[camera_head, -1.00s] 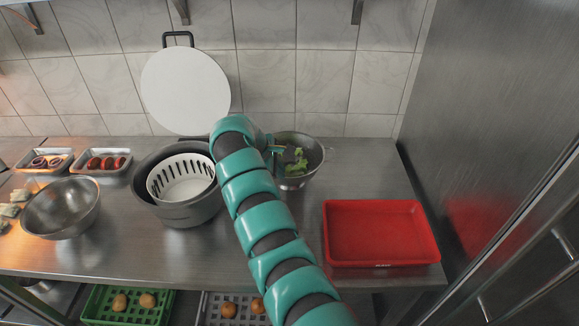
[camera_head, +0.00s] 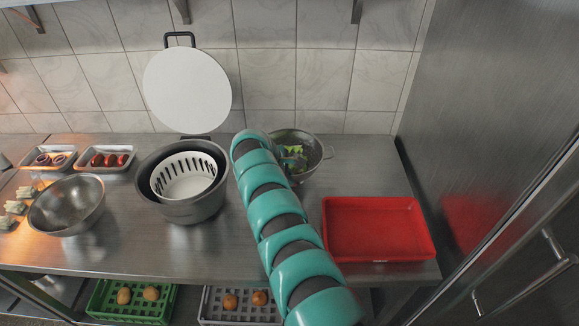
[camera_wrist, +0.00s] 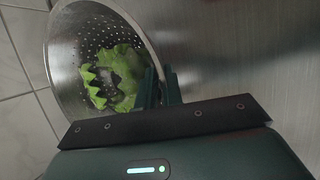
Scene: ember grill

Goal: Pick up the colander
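The colander (camera_head: 322,160) is a perforated steel bowl with green lettuce leaves (camera_head: 291,152) in it. It stands at the back of the counter, partly hidden behind my arm. It also shows in the wrist view (camera_wrist: 88,28), with the lettuce (camera_wrist: 112,75) inside. My gripper (camera_wrist: 162,84) is at the colander's rim, with one finger on the bowl's inner side and the other outside. The fingers are close together about the rim. I cannot tell whether they press on it. In the head view my arm hides most of my gripper.
A grey pot (camera_head: 205,207) with a white slotted basket (camera_head: 187,188) stands left of my arm. A red tray (camera_head: 380,258) lies front right. A steel bowl (camera_head: 66,208) and two small food trays (camera_head: 105,168) are at the left. A tiled wall is behind.

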